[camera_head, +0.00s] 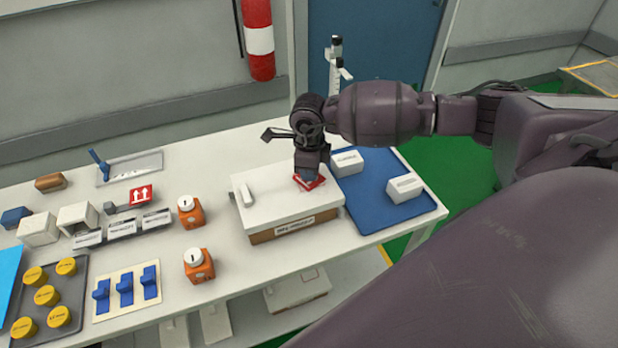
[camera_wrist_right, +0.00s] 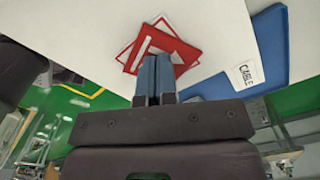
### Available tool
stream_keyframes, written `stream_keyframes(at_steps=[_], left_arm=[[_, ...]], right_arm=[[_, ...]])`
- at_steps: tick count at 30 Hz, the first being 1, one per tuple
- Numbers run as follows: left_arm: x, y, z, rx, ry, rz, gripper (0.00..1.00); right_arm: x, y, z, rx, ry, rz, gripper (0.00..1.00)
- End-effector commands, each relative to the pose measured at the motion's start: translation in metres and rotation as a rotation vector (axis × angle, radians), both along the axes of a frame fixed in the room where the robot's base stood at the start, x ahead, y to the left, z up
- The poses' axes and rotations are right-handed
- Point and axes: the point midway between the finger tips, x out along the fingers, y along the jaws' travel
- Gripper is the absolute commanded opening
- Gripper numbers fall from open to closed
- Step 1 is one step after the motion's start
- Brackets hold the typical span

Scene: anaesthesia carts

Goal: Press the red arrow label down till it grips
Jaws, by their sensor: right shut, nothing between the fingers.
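A white-topped box (camera_head: 275,205) with a brown lower side stands on the table. A red label (camera_head: 312,184) lies on its top near the right side. In the right wrist view the red label (camera_wrist_right: 187,50) overlaps a second red-and-white shape (camera_wrist_right: 158,24) at a different angle; I cannot tell whether that is a printed mark. My right gripper (camera_head: 307,177) is shut and empty and points down at the label. Its blue fingertips (camera_wrist_right: 155,60) cover part of the label and seem to be on or just above it. My left gripper is not in view.
A red sign with white arrows (camera_head: 141,195) stands left on the table. Two orange units (camera_head: 199,267) are left of the box. A blue mat (camera_head: 375,212) with white boxes (camera_head: 405,188) lies right of it. A white handle (camera_head: 247,195) sits on the box top.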

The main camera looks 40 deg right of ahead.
Motion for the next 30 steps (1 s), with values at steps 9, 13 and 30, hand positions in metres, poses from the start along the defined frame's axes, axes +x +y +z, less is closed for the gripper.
stream_keyframes(at_steps=[9,13,30], left_arm=[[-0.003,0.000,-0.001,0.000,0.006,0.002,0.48],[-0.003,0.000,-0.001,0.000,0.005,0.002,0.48],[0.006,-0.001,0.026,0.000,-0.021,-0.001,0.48]], right_arm=[[-0.001,0.000,-0.001,0.000,0.003,0.000,0.00],[-0.001,0.000,-0.001,0.000,0.003,0.000,0.00],[0.000,0.000,0.034,-0.001,0.001,0.000,0.00]])
